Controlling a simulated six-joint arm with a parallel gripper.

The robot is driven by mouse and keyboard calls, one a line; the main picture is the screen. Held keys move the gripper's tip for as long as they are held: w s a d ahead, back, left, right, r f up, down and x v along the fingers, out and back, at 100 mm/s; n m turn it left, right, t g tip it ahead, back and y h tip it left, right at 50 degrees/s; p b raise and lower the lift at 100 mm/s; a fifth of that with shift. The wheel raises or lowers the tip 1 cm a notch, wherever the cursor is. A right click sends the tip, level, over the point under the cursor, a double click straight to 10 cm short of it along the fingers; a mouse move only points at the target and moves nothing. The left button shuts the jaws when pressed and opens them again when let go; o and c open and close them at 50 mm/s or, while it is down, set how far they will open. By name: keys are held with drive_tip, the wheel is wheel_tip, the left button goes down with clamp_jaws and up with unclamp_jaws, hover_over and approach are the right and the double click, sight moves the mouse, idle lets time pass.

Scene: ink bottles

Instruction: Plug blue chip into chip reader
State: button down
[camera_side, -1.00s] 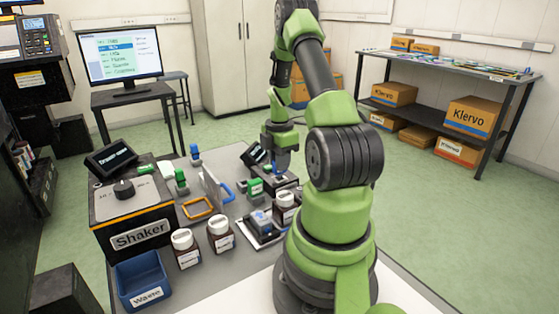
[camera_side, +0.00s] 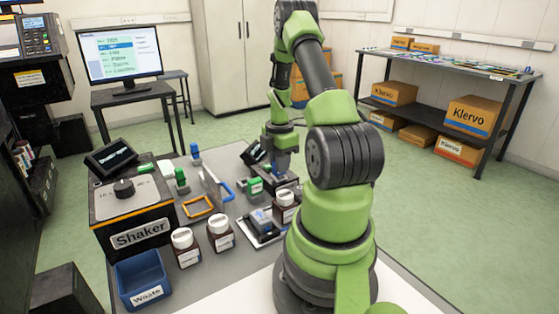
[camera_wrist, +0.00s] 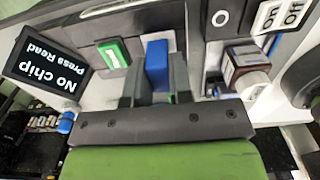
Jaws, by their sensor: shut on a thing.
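My gripper (camera_wrist: 155,85) is shut on the blue chip (camera_wrist: 157,62), which stands between its two fingers in the wrist view. In the side view my gripper (camera_side: 286,165) is low over the dark chip reader (camera_side: 285,181), and the chip is mostly hidden. The reader's tilted screen (camera_wrist: 45,60) reads "No chip, Press Read"; it also shows in the side view (camera_side: 254,153). A green block (camera_wrist: 113,53) lies beside the blue chip in the wrist view. I cannot tell whether the chip's lower end is in the slot.
Brown bottles with white caps (camera_side: 220,234) stand in front of the reader, one close to it (camera_side: 285,207). A dark device (camera_side: 263,223) sits on a white base.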

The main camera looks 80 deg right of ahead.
drive_tip(key=shift+f, duration=0.35)
idle(0.7)
drive_tip(key=c, duration=0.5)
unclamp_jaws()
drive_tip(key=shift+c, duration=0.2)
drive_tip(key=shift+r, duration=3.5)
